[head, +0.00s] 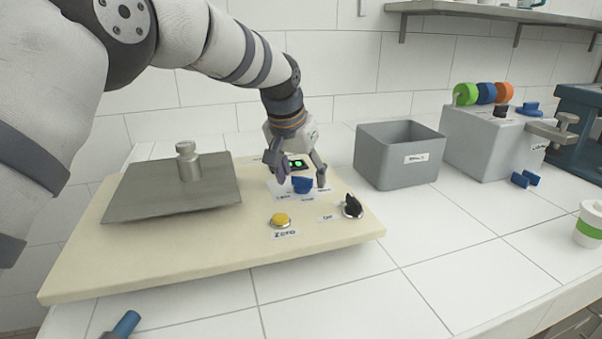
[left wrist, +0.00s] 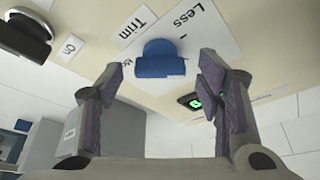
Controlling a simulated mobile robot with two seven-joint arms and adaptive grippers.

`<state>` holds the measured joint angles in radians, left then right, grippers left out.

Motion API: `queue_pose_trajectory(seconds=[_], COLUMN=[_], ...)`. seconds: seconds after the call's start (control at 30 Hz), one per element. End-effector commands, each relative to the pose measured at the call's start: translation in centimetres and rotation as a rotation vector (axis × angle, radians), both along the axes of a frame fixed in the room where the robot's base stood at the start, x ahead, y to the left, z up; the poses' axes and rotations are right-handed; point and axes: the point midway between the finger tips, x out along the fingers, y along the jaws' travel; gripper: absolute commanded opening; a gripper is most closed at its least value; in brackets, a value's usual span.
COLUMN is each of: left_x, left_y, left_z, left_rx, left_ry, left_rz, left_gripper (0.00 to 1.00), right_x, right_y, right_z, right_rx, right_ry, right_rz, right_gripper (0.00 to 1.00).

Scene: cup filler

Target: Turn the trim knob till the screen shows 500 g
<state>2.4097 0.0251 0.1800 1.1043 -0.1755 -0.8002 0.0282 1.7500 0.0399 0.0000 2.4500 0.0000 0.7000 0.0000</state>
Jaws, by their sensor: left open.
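The blue trim knob (head: 302,185) stands on the cream scale board (head: 210,255). It also shows in the left wrist view (left wrist: 160,62) beside the "Trim" and "Less" labels. My left gripper (head: 300,177) is open over the knob. In the left wrist view its fingertips (left wrist: 160,75) are apart on either side of the knob, with gaps at both sides. The screen (head: 297,164) shows green digits, partly covered by my gripper and too small to read. A metal weight (head: 188,163) stands on the grey weighing plate (head: 165,200). My right gripper is out of view.
A yellow zero button (head: 280,219) and a black knob (head: 352,207) sit near the board's front. A grey bin (head: 390,170) and a grey box (head: 480,140) with coloured discs stand to the right. A blue handle (head: 125,323) lies at the front left.

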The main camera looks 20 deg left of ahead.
Motion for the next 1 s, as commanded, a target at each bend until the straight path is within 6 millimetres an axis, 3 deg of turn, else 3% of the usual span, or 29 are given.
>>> queue_pose_trajectory(seconds=[0.13, 0.4, 0.5, 0.67, 1.0], left_x=[-0.5, -3.3, -4.0, -4.5, -4.6], left_y=[0.1, 0.5, 0.6, 0.6, 0.6], left_z=[1.6, 8.2, 9.9, 11.0, 11.1], left_rx=[0.000, 0.000, -0.001, 0.000, 0.000], left_ry=[-0.003, -0.005, -0.003, 0.000, 0.000], left_rz=[0.000, 0.000, 0.001, 0.001, 0.000], left_gripper=[0.60, 0.60, 0.60, 0.60, 0.60], right_x=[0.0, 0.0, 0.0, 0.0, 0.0], right_y=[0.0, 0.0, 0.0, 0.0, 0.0], right_z=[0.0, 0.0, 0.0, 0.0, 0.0], right_rx=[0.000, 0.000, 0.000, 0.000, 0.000], right_ry=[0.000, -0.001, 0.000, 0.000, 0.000], right_rz=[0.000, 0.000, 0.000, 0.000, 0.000], right_gripper=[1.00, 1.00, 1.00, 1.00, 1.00])
